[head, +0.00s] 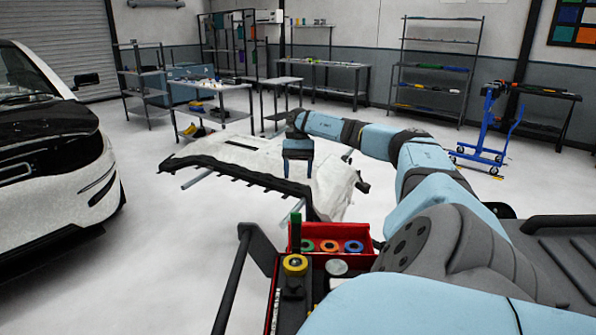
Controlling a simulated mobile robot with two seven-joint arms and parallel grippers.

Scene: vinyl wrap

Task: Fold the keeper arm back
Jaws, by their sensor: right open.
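My right arm reaches out from the right. Its gripper (297,172) points down over a white panel (235,157) with a dark front edge. The gripper is small and far off, and I cannot tell whether its fingers touch the panel. It counts as open, and I see nothing held in it. The panel rests on a stand whose pale bars (197,179) stick out at the left. I cannot pick out the keeper arm for certain; a small dark part (362,184) shows at the panel's right end. My left gripper is out of view.
A red tray (365,230) with coloured tape rolls sits close in front of me. A white car (75,185) stands at the left. Workbenches (225,98), shelving (437,68) and a blue wheeled stand (487,125) are farther back. Floor between car and panel is clear.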

